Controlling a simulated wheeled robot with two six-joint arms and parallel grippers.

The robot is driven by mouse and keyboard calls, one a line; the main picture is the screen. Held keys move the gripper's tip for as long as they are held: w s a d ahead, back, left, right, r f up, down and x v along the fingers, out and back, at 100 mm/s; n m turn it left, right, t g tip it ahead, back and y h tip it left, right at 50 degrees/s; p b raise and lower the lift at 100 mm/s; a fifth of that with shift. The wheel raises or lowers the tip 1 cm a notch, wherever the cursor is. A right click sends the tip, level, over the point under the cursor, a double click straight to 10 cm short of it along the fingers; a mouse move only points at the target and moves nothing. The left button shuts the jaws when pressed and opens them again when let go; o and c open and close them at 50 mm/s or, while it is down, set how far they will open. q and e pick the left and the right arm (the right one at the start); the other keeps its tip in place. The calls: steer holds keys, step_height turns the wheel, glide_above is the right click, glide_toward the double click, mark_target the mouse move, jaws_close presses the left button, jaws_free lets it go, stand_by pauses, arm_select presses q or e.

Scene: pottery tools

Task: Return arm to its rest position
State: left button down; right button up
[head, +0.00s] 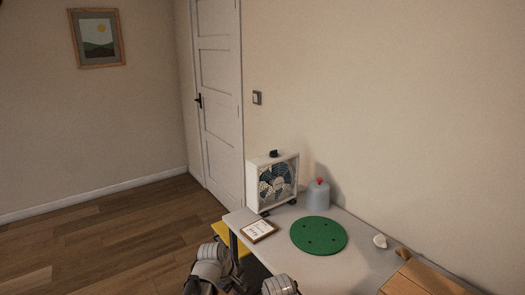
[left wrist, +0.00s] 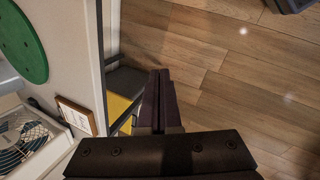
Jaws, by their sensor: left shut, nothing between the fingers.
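My left gripper (left wrist: 160,78) shows in the left wrist view with its two dark fingers together and nothing between them. It is out past the table's edge, over the wooden floor. Grey links of my arm show at the bottom of the head view, but the gripper fingers cannot be made out there. My right gripper is not seen in either view.
The white table (head: 281,236) carries a green disc (head: 318,235), box fan (head: 272,182), small framed sign (head: 259,230), grey jug (head: 317,195), white piece (head: 380,241) and cardboard box (head: 412,277). Something yellow (left wrist: 118,106) is below its edge. Floor (head: 110,250) at left is clear.

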arm_select(q)
steer(key=s+a+f+m+g+y, duration=0.2)
steer(key=s+a+m+y, duration=0.1)
steer(key=s+a+m, duration=0.75)
steer(key=s+d+r+m+g+y+p, duration=0.1)
steer(key=s+d+r+m+p, duration=0.2)
steer(key=d, duration=0.8)
step_height(320, 180, up, 4)
steer(key=s+p, duration=0.2)
steer(key=p, duration=0.1)
steer(key=shift+s+m, duration=0.35)
steer(key=shift+s, duration=0.05)
